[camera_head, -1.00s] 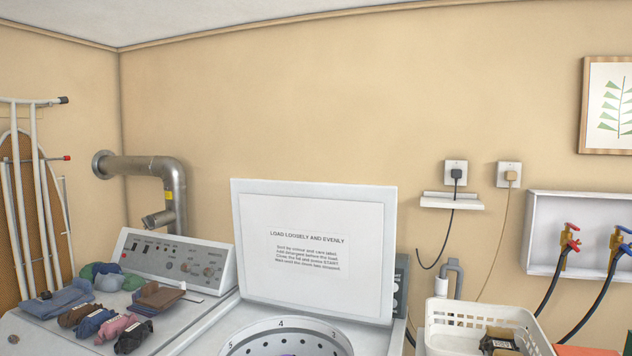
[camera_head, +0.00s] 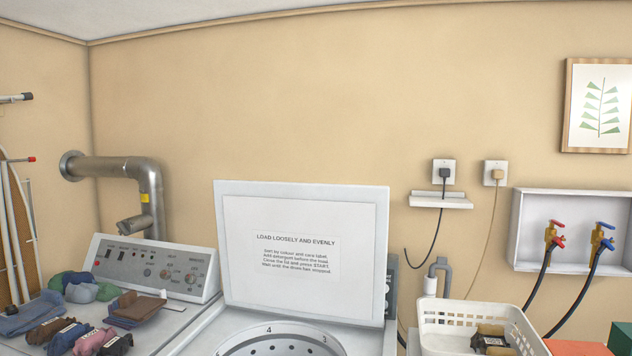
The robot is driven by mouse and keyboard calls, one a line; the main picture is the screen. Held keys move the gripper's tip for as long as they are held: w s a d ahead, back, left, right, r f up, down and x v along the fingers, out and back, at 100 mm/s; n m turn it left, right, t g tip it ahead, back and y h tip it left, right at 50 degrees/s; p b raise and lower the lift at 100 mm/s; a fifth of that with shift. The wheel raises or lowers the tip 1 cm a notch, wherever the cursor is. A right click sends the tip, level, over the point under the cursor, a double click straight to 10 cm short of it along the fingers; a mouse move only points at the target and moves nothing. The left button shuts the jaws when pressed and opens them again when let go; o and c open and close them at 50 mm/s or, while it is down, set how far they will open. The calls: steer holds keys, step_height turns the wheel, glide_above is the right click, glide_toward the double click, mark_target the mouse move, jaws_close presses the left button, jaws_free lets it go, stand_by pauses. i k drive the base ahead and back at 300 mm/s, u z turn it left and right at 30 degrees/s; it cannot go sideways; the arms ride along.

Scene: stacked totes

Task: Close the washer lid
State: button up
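The washer lid (camera_head: 300,205) stands open and upright at the back of the washer, with a white instruction panel on its inner face. Below it, the washer top (camera_head: 203,335) and the upper part of the round drum opening (camera_head: 282,338) show, with numbers on its ring. The rest of the washer is cut off by the bottom edge. My gripper is not in view.
Left of the washer is a machine with a control panel (camera_head: 155,268), with folded clothes and rolled socks (camera_head: 62,338) on top. A white basket (camera_head: 480,312) stands at right. Taps in a wall box (camera_head: 572,232) and wall cords (camera_head: 437,220) lie behind. The space before the lid looks clear.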

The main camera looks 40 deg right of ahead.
mark_target(311, 250)
steer(key=u, duration=0.75)
steer(key=k, duration=0.1)
steer(key=z, duration=1.8)
steer(key=k, duration=0.95)
steer(key=u, duration=0.1)
steer(key=i, duration=0.85)
